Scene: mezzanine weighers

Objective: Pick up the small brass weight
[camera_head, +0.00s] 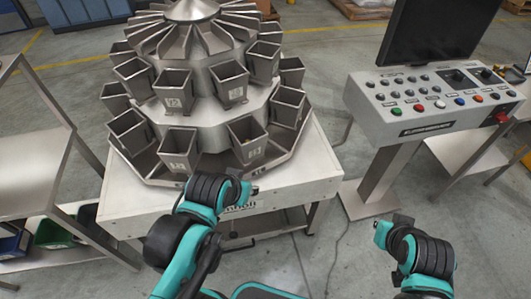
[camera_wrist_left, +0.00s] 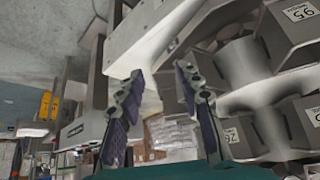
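I cannot make out a small brass weight in either view. My left gripper (camera_head: 247,189) is at the front edge of the weigher's white table in the head view. The left wrist view shows its two dark fingers spread apart with nothing between them (camera_wrist_left: 160,82), so it is open and empty. My right gripper (camera_head: 386,230) is over the floor, in front of the control console; its fingers are too small and hidden to judge.
The multi-head weigher (camera_head: 195,75) with several steel buckets stands on a white table (camera_head: 130,215). A control console (camera_head: 430,105) with buttons and a dark monitor (camera_head: 435,30) is at the right. A steel bench (camera_head: 30,165) is at the left, with bins (camera_head: 55,232) below.

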